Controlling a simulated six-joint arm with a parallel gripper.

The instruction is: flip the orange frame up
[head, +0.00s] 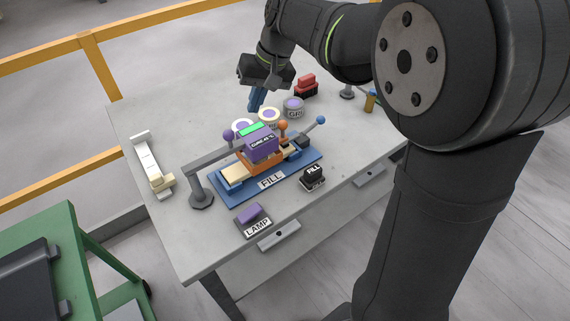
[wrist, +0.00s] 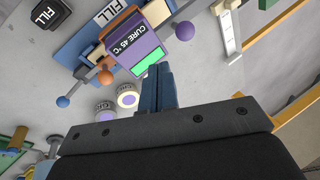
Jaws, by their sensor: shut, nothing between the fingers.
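The orange frame (head: 266,167) sits low on the blue base plate (head: 238,197) labelled FILL, around the beige block. A purple box (head: 262,143) with a green display stands over it and hides part of it. In the wrist view the purple box (wrist: 138,46) reads CURE 45 °C. An orange ball knob (head: 283,126) on a short stem stands beside the box; it also shows in the wrist view (wrist: 104,77). My gripper (head: 256,103), with blue fingers, is shut and empty above the slab behind the fixture. Its fingers (wrist: 158,88) point towards the box in the wrist view.
Round dials (head: 269,116) stand behind the fixture, near my fingers. A grey post with an arm (head: 200,190), a purple LAMP switch (head: 251,217) and a black FILL button (head: 313,176) surround it. A red button (head: 306,84) is at the back.

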